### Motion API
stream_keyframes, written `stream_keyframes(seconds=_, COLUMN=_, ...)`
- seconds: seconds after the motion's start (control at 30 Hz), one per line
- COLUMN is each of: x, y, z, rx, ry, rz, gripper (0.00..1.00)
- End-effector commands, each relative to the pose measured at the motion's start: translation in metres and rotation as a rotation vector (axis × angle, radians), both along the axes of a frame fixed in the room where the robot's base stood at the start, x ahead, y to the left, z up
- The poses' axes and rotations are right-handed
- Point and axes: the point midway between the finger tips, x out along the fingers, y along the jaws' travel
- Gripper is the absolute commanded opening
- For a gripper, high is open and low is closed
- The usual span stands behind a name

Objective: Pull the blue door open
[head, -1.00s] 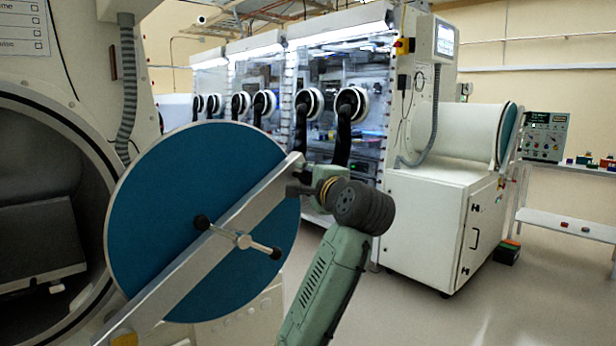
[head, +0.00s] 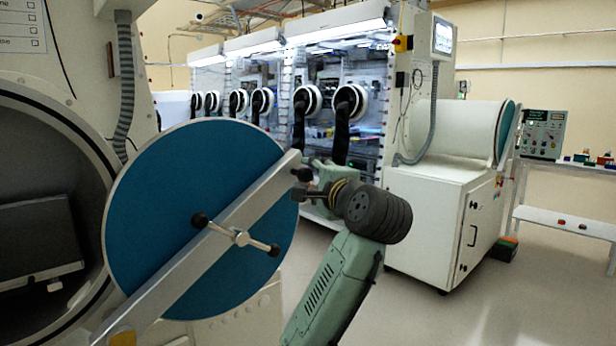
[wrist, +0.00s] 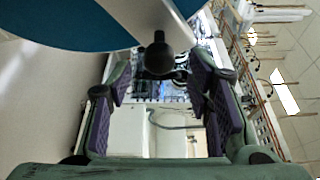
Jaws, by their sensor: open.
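The blue door (head: 160,220) is a round disc that stands swung out from the round chamber opening (head: 75,110) at the left. A grey metal bar (head: 175,275) crosses it diagonally, with a black-tipped cross handle (head: 240,238) at its middle. A black knob (head: 303,174) sits at the bar's upper right end; it also shows in the wrist view (wrist: 158,55). My gripper (head: 318,182) is at this knob. In the wrist view my gripper (wrist: 165,82) has its purple-padded fingers wide apart, with the knob ahead between them. Whether they touch is unclear.
A row of white glovebox cabinets (head: 425,225) with black gloves stands behind. A closed round chamber (head: 455,130) and a shelf (head: 565,222) with small items are at the right. The floor (head: 480,315) at the front right is clear.

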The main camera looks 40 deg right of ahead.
Motion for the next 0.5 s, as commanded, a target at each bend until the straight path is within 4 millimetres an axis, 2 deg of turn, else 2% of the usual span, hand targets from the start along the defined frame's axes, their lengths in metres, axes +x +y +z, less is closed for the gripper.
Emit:
stream_keyframes(seconds=0.03, x=-0.012, y=0.004, z=0.001, rx=-0.001, ry=-0.003, rz=-0.003, gripper=0.46)
stream_keyframes(seconds=0.2, x=-0.044, y=0.016, z=0.002, rx=-0.002, ry=-0.002, rz=-0.001, gripper=0.46)
stream_keyframes(seconds=0.33, x=-0.061, y=0.023, z=0.003, rx=-0.001, ry=0.0, rz=-0.001, gripper=0.46)
stream_keyframes(seconds=0.5, x=-0.071, y=0.027, z=0.003, rx=0.0, ry=0.001, rz=0.0, gripper=0.46)
